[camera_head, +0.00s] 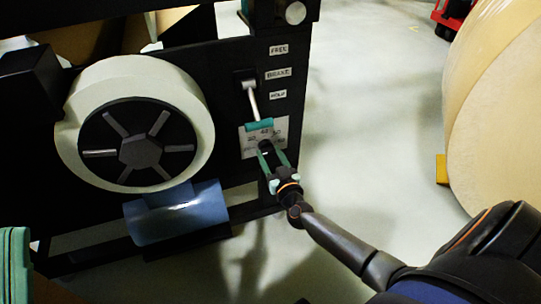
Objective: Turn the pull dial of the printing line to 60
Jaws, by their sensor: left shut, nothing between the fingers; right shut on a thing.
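The pull dial has a pale scale plate (249,143) with small numbers, low on the right side of the black machine frame. A number near 40 seems to show at the top, but the marks are too small to read surely. My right gripper (269,150) reaches up to the plate from the lower right, its teal fingers shut on the dark dial knob (266,146). The fingers partly cover the knob and plate, so I cannot tell the pointer's setting. My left gripper (15,262) shows only in part at the lower left edge, shut and empty, away from the dial.
A lever with a teal handle (259,126) hangs just above the dial, beside labels FREE, BRAKE and HOLD (278,73). A white roll (190,100) on a black hub and a blue roller (177,212) are left. A large kraft roll (500,110) stands right, with open floor between.

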